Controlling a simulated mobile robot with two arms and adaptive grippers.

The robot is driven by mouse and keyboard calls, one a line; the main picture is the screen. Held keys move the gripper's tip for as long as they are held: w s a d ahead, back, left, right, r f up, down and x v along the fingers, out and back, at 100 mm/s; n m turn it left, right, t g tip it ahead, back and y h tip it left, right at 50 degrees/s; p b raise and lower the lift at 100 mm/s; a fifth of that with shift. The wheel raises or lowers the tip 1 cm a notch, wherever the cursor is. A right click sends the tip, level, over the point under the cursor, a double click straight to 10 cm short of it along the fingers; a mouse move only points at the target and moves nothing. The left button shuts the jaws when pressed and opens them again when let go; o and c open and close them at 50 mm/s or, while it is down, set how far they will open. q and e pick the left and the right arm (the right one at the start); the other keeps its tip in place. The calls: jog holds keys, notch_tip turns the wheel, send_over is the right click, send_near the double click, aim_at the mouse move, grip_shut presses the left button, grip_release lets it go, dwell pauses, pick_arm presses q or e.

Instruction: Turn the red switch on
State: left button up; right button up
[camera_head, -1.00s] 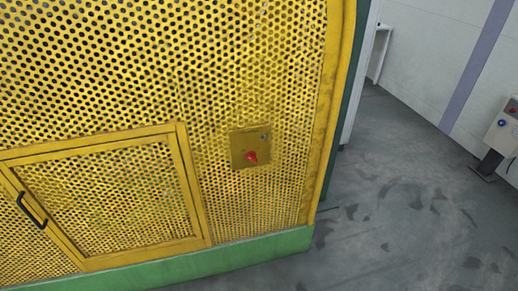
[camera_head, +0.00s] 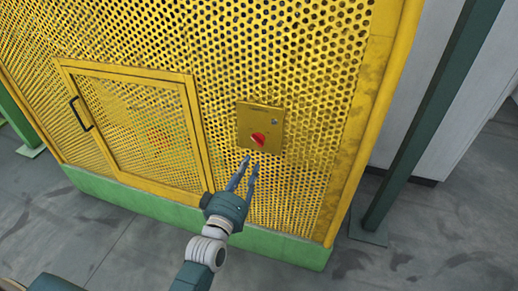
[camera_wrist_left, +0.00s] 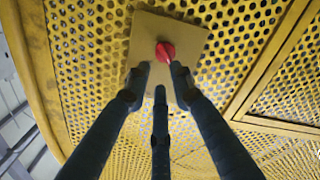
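The red switch (camera_head: 258,139) is a small red knob on a yellow square plate (camera_head: 246,112) fixed to the perforated yellow panel. In the left wrist view the red switch (camera_wrist_left: 165,51) shows near the top middle, on its plate (camera_wrist_left: 192,37). My left gripper (camera_head: 249,168) is just below the switch in the head view, fingers pointing up toward it. In the wrist view its fingers (camera_wrist_left: 160,80) are spread, with the switch appearing between and just beyond the upper two. Contact cannot be told. My right gripper is out of view.
A framed mesh door (camera_head: 135,125) with a black handle (camera_head: 80,114) is left of the plate. A green base (camera_head: 120,195) runs along the bottom. A dark green post (camera_head: 425,120) stands at right. Grey floor (camera_head: 60,235) is open in front.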

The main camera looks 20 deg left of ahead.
aim_at(259, 144)
pick_arm(q)
jog(key=w, duration=0.8)
jog(key=shift+w+p, duration=0.4)
jog(key=shift+w, duration=0.75)
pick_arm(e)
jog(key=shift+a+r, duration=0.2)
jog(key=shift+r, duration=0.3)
pick_arm(q)
jog(key=shift+c, duration=0.5)
grip_shut()
